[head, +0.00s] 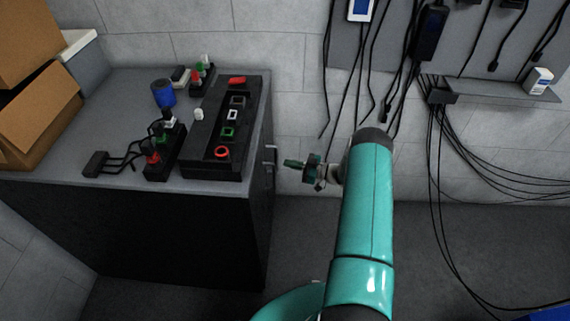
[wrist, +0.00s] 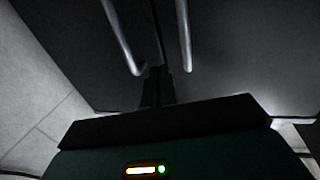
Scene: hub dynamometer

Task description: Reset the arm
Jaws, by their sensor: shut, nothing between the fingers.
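My teal arm (head: 366,210) reaches up from the bottom of the head view and bends over at the top. My gripper (head: 296,164) points left, just right of the dark cabinet's front corner. It appears shut and empty. In the wrist view my gripper (wrist: 158,75) shows as narrow dark fingers close together, with two metal bar handles (wrist: 122,38) on dark cabinet doors beyond. I cannot tell whether it touches a handle.
The cabinet's grey top (head: 110,195) carries a black tray (head: 200,165) with coloured parts, a connector block (head: 165,152), a blue cylinder (head: 163,94) and a cardboard box (head: 40,120). Black cables (head: 436,200) hang at the right. The floor (head: 300,230) right of the cabinet looks clear.

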